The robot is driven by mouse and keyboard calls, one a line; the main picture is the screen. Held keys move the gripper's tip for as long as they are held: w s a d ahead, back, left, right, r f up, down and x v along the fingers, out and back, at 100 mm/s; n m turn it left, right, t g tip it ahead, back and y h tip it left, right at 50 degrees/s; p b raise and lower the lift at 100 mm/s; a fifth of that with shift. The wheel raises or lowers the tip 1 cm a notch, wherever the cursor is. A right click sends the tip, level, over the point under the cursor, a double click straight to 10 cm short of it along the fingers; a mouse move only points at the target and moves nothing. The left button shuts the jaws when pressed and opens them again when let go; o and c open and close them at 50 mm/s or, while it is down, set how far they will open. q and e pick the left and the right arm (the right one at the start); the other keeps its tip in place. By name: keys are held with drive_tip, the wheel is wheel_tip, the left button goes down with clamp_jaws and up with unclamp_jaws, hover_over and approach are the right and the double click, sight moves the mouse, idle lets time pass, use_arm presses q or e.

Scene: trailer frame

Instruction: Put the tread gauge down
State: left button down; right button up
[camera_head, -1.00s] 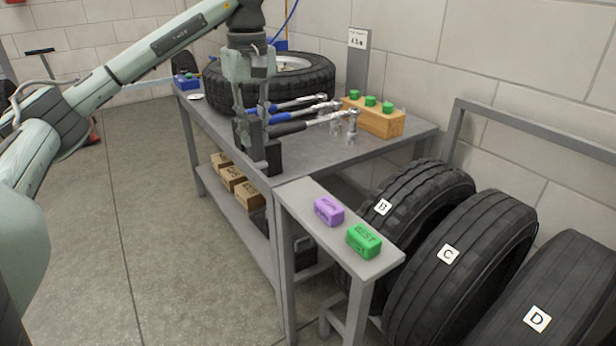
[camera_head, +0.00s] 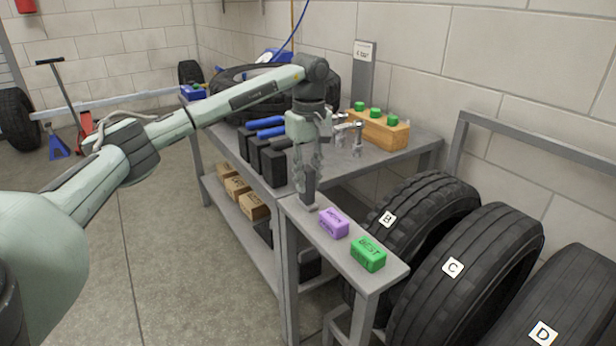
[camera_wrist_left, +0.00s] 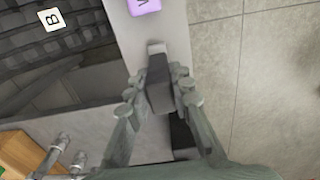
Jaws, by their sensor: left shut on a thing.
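My left gripper (camera_head: 309,172) points down over the far end of the narrow grey stand (camera_head: 400,272). It is shut on the tread gauge (camera_head: 308,188), a dark grey upright block with a paler foot. In the left wrist view the gauge (camera_wrist_left: 160,92) sits between the two fingers (camera_wrist_left: 158,100). Its foot is at or just above the stand top; I cannot tell whether it touches. A purple block (camera_head: 334,222) and a green block (camera_head: 368,254) marked BEST stand on the same top, nearer the front. My right gripper is not in view.
Upright tyres B (camera_head: 420,215), C (camera_head: 480,260) and D (camera_head: 580,300) stand close on the right.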

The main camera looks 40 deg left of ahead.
use_arm(q)
drive_tip(key=shift+r, duration=0.1)
drive_tip(key=c, duration=1.3)
unclamp_jaws()
drive_tip(key=shift+f, duration=0.2)
drive_tip(key=shift+c, duration=0.2)
drive_tip(key=shift+r, duration=0.1)
wheel_tip(320, 180, up, 11)
drive_tip(key=shift+d+r, duration=0.1)
drive_tip(key=shift+r+p, duration=0.3)
drive_tip(key=shift+r, duration=0.2)
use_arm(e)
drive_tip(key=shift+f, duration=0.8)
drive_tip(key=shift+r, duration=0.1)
